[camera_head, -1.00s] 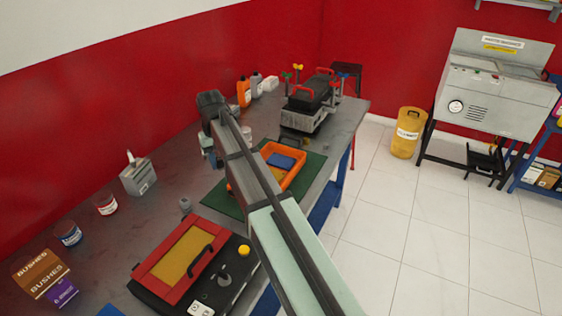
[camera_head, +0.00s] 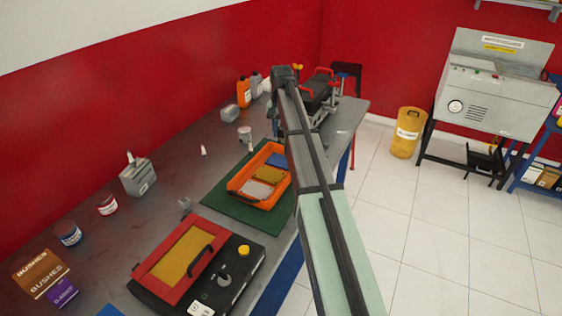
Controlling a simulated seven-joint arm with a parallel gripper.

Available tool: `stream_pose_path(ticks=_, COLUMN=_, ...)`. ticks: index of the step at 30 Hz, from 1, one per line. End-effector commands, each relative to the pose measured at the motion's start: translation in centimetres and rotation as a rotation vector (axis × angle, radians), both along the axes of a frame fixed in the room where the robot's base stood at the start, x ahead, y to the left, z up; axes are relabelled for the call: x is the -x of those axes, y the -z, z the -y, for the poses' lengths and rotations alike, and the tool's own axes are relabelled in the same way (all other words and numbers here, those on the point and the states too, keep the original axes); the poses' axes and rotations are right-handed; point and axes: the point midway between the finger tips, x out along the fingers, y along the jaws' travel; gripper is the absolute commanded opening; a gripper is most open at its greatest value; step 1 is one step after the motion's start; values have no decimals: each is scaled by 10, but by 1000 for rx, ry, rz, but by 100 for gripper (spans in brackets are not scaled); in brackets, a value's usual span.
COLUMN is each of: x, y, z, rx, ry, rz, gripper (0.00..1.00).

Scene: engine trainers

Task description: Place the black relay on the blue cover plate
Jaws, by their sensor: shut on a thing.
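The blue cover plate (camera_head: 277,160) lies in the far end of the orange tray (camera_head: 233,187). A yellow plate (camera_head: 269,174) and a grey plate (camera_head: 257,190) lie in the same tray, nearer to me. My arm reaches over the right side of the bench, just right of the tray. A sliver of my gripper (camera_head: 274,122) shows left of the arm's far end, beyond the blue plate. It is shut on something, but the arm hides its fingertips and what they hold. I cannot make out the black relay anywhere.
The tray stands on a green mat (camera_head: 217,205). A red-framed black case (camera_head: 178,252) is in front of it. A black and grey engine unit (camera_head: 322,95) stands behind, partly covered by my arm. Bottles (camera_head: 243,92), a grey box (camera_head: 138,178) and cans line the wall side.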

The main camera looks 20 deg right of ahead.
Motion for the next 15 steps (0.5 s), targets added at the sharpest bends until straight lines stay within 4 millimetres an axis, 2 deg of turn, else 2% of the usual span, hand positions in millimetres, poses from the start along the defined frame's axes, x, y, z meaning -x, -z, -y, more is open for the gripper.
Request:
stream_pose_path(ticks=7, x=-3, y=-1, z=0, rx=0, ry=224, rz=-1, gripper=4)
stream_pose_path(ticks=15, x=-2, y=5, z=0, rx=0, ry=322, rz=-1, gripper=4)
